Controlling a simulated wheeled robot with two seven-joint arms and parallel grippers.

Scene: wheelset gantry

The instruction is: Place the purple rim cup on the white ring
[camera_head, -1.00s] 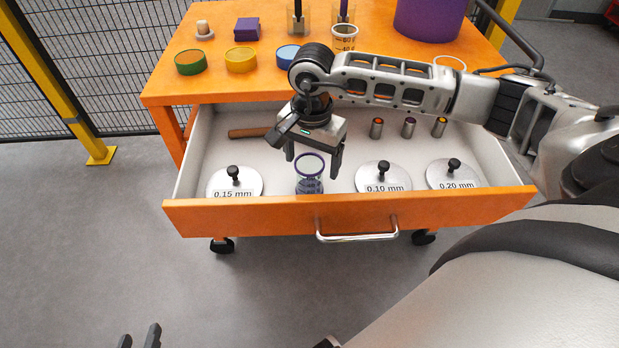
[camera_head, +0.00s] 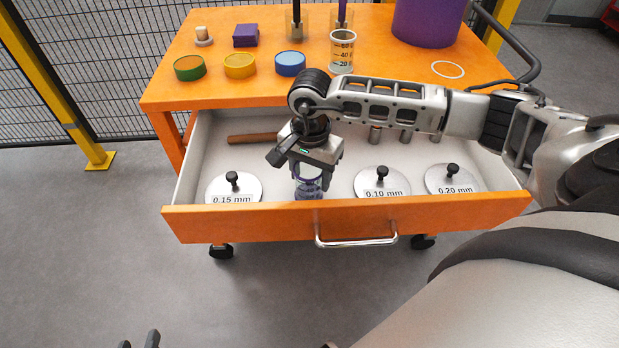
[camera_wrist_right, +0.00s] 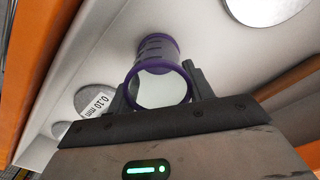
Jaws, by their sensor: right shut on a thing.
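The white ring (camera_head: 448,69) lies flat and empty on the right of the orange table top. My left gripper (camera_head: 139,341) shows only its fingertips at the bottom edge, apart and empty.
The drawer (camera_head: 270,220) also holds the 0.15 mm (camera_head: 233,187), 0.10 mm (camera_head: 382,181) and 0.20 mm (camera_head: 452,178) discs and a brown bar (camera_head: 252,138).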

